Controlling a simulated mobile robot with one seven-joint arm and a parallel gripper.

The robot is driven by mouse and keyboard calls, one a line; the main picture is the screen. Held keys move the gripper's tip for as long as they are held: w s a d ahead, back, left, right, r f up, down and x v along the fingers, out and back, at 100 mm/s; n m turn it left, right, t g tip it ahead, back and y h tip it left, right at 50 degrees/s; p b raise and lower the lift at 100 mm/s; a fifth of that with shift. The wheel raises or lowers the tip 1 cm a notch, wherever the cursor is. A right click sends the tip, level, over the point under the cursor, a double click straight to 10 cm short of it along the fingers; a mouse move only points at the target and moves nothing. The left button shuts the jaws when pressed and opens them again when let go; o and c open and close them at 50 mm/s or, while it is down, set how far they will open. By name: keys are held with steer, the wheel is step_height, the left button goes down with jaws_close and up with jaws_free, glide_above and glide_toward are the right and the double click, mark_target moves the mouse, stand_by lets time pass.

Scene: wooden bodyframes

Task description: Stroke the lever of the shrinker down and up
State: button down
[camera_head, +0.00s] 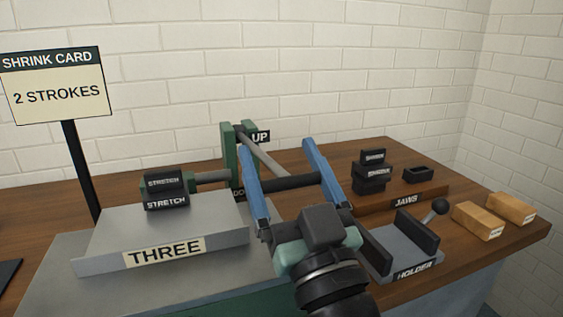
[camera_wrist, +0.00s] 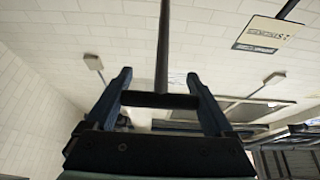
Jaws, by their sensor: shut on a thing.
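The shrinker has a green upright frame (camera_head: 229,150) on the bench. Its grey lever rod (camera_head: 265,156) slopes from near the "UP" label (camera_head: 261,136) down to a dark crosswise grip (camera_head: 290,184). A lower label (camera_head: 238,194), reading "DO…", is partly hidden behind my left finger. My gripper (camera_head: 277,146) has blue fingers and is shut on the lever's grip, which lies across between them. In the wrist view the grip (camera_wrist: 160,100) spans the fingers, and the lever rod (camera_wrist: 163,45) runs up from it.
A "SHRINK CARD" sign (camera_head: 55,88) reads "2 STROKES". Left stands a grey block (camera_head: 110,245) marked "THREE" with "STRETCH" jaws (camera_head: 166,190). Right are a jaws board (camera_head: 405,203) with dark blocks, a holder (camera_head: 405,252) with a ball knob and two wooden blocks (camera_head: 480,220).

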steer(key=shift+s+d+r, duration=0.1)
steer(key=shift+s, duration=0.05)
jaws_free()
steer(key=b+v, duration=0.3)
steer(key=v, duration=1)
steer(key=shift+b, duration=0.4)
